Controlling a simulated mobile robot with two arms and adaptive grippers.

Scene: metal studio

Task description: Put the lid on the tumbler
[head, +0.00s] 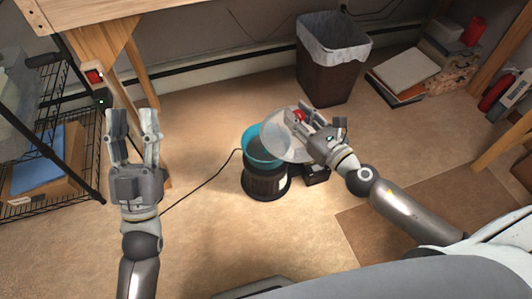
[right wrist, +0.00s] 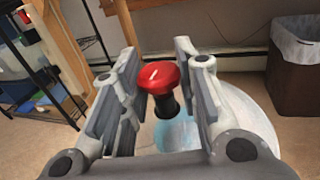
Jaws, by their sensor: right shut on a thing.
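The tumbler (head: 268,184) stands upright on the floor, with a teal bowl (head: 250,150) on a dark round base. The lid (head: 279,139) is a clear, shallow disc with a red knob (right wrist: 158,77) on a black stem. My right gripper (head: 305,121) is shut on the lid by its knob. It holds the lid tilted at the upper right of the bowl, overlapping the rim in the head view; I cannot tell whether they touch. The lid (right wrist: 245,118) also shows beneath the fingers in the right wrist view. My left gripper (head: 132,112) is open and empty, left of the tumbler.
A black cable (head: 205,184) runs left from the tumbler. A small black box (head: 316,174) sits at its right. A lined waste bin (head: 332,70) stands behind, with books and boxes (head: 405,75) to its right. A workbench and wire rack (head: 45,135) stand left. The floor in front is clear.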

